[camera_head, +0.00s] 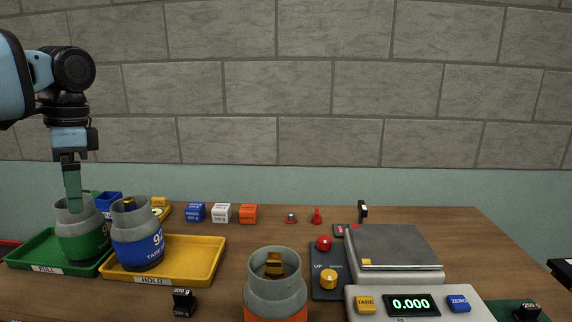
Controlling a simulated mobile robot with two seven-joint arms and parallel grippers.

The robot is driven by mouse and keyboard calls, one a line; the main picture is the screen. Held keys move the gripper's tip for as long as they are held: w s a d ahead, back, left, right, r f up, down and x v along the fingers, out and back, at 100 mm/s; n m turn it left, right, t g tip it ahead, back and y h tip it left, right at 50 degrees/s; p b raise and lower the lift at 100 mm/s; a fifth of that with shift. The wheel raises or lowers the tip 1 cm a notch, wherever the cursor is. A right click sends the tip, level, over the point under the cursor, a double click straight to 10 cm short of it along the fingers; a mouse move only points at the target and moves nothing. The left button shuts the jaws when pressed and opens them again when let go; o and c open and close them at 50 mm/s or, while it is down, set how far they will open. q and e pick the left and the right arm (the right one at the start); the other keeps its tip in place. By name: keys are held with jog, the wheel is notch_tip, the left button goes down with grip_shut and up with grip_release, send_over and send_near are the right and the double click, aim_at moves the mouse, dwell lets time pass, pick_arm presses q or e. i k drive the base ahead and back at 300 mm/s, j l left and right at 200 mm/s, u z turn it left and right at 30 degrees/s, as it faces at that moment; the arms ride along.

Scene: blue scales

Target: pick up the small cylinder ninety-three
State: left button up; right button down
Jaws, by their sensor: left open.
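A blue cylinder (139,246) with a grey collar stands upright in the yellow HOLD tray (200,262); its partly visible number starts with 9. A green cylinder (84,246) with a grey collar stands in the green FULL tray (30,252); I cannot read its number. An orange cylinder (276,298) stands at the front centre, its lower part cut off by the picture edge. I cannot tell for certain which one is ninety-three. My left gripper (73,190) is open, pointing down at the green cylinder's collar; its tips overlap the collar, and contact is unclear.
A scale (395,248) reading 0.000 stands at the right, beside a dark control panel (328,270) with red and yellow knobs. Blue, white and orange cubes (221,213) line the back. A small black block (183,302) lies in front of the yellow tray. A dark piece at the right edge is unclear.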

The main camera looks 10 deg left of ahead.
aim_at(275, 290)
jog(key=k, duration=1)
